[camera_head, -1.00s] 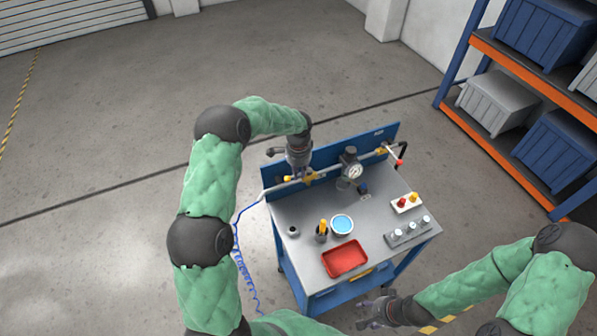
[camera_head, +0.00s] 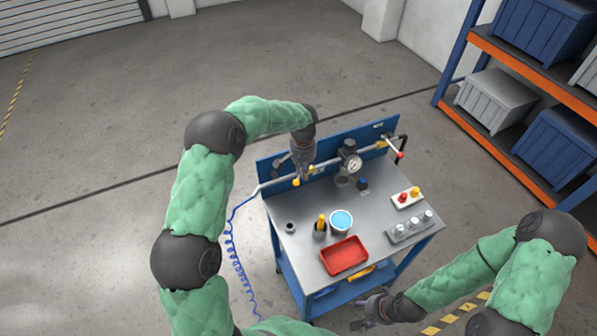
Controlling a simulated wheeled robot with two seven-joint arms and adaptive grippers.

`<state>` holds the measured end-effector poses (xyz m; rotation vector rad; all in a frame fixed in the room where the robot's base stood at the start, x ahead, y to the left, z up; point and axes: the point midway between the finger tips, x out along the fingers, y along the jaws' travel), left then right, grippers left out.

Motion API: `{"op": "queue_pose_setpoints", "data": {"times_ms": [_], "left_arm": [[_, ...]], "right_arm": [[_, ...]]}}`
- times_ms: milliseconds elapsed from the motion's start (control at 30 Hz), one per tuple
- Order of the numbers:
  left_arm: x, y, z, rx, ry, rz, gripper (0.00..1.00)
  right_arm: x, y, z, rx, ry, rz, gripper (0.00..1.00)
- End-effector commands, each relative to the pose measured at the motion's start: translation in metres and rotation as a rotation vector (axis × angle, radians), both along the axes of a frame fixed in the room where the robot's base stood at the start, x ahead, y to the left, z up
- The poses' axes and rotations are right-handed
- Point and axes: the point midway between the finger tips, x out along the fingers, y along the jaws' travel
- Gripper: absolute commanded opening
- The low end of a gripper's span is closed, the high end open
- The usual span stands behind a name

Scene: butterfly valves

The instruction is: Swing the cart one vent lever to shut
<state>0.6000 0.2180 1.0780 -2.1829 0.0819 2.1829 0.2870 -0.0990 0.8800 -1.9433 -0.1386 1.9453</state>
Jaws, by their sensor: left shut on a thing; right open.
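The blue cart (camera_head: 288,262) has a grey top and a back panel with a pipe (camera_head: 328,163) running along it. My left gripper (camera_head: 301,180) is over the left part of the pipe, shut on a yellow lever (camera_head: 296,183). The gripper hides most of this lever; its yellow end shows just below the fingers. A second lever with a red tip (camera_head: 399,155) is at the right end of the pipe, apart from both grippers. My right gripper (camera_head: 368,312) is open and empty in front of the cart, low in the view.
A pressure gauge (camera_head: 354,161) sits mid-pipe. On the cart top are a red tray (camera_head: 344,256), a blue-topped cup (camera_head: 341,222), a button box (camera_head: 407,198) and a rack of cylinders (camera_head: 410,229). A blue hose (camera_head: 237,262) hangs at left. Shelving (camera_head: 510,151) stands at right.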

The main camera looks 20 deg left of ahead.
Motion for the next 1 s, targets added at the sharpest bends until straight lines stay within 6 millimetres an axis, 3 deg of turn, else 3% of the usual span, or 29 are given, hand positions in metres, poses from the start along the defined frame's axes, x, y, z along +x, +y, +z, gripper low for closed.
{"op": "queue_pose_setpoints", "data": {"times_ms": [600,1000], "left_arm": [[0.008,-0.024,-0.001,-0.001,0.000,0.571,0.00],[0.015,-0.032,0.000,-0.001,-0.002,0.807,0.00]], "right_arm": [[0.000,0.000,-0.028,0.000,0.000,0.000,0.56],[0.000,0.000,-0.034,0.000,0.000,0.000,0.56]]}}
